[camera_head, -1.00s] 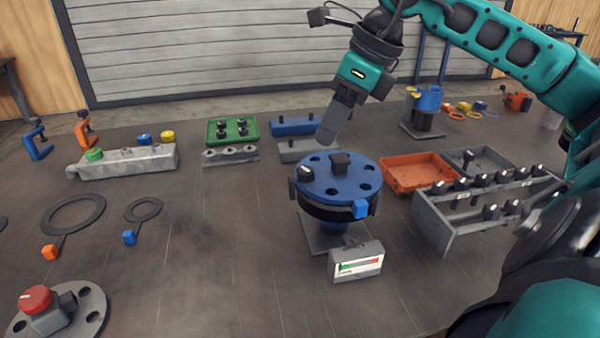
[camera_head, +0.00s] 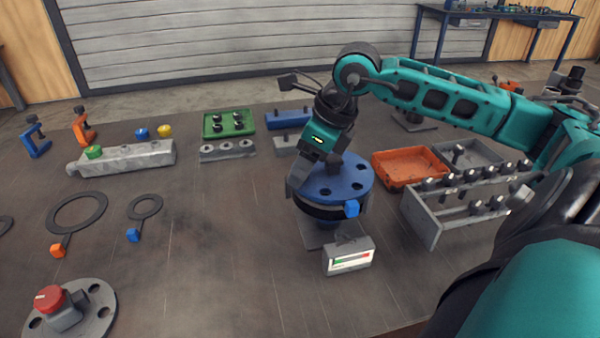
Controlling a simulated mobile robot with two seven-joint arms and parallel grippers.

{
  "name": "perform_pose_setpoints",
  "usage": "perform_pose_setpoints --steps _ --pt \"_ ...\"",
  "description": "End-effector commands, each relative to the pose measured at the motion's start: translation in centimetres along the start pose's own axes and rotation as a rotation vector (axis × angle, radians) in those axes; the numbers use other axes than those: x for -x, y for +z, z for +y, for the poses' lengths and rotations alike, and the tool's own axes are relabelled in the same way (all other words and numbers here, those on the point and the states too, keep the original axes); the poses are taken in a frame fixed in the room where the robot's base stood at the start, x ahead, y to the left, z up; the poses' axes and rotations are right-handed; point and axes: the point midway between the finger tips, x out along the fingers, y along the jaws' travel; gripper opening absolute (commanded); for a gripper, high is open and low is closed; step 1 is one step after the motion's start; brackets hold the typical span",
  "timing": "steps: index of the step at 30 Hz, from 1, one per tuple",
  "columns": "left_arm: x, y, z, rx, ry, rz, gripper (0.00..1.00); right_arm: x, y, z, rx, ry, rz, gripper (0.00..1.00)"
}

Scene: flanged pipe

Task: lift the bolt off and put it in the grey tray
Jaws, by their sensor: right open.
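The blue round flange (camera_head: 345,187) sits on a dark stand, with open holes in its top face. My right gripper (camera_head: 300,183) is open and points down at the flange's left edge. The bolt at that edge is hidden behind the gripper; I cannot tell whether the fingers touch it. The grey tray (camera_head: 487,152) lies behind and to the right, beside the orange tray. A dark-headed bolt (camera_head: 458,151) appears to be in the grey tray. My left gripper is out of view.
An orange tray (camera_head: 408,166) and a grey rack of several bolts (camera_head: 428,222) stand right of the flange. A small gauge box (camera_head: 348,256) is in front. A green tray (camera_head: 229,124) is at the back.

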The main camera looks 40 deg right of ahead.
Motion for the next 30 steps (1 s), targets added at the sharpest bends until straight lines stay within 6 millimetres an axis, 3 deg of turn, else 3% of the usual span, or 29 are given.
perform_pose_setpoints --steps 7,25,30 --pt "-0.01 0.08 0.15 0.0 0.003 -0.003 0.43 -0.05 0.0 -0.03 0.0 -0.001 0.0 0.58" --pt "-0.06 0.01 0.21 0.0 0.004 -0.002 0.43 -0.02 0.0 -0.04 0.0 -0.001 0.0 0.0" --pt "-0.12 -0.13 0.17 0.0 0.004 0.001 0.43 0.01 0.02 -0.05 0.0 -0.001 -0.001 0.0"
